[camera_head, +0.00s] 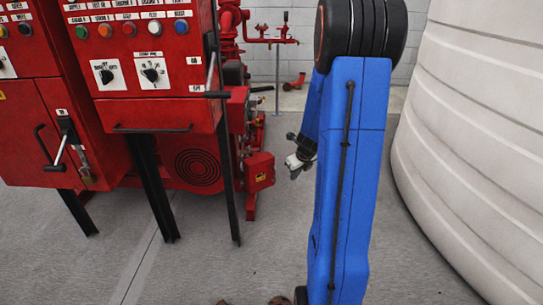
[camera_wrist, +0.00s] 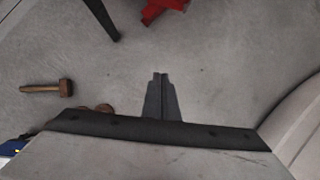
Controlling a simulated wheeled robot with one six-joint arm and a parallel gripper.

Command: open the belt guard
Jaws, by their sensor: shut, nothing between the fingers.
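My gripper (camera_wrist: 160,76) points down at the bare concrete floor in the wrist view, its two dark fingers together and nothing between them. In the head view my gripper (camera_head: 293,164) hangs left of my blue arm, partly hidden by it, to the right of the red pumpset. The red pumpset (camera_head: 186,178) stands behind the control cabinets, with a round black grille on its side and a red box (camera_head: 260,172) with a yellow label at its right end. I cannot tell which part is the belt guard. My gripper touches none of these.
A red control cabinet (camera_head: 153,60) on black legs stands at left, with another red cabinet beside it. A large white ribbed tank (camera_head: 480,130) fills the right. Floor between pumpset and tank is mostly clear.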

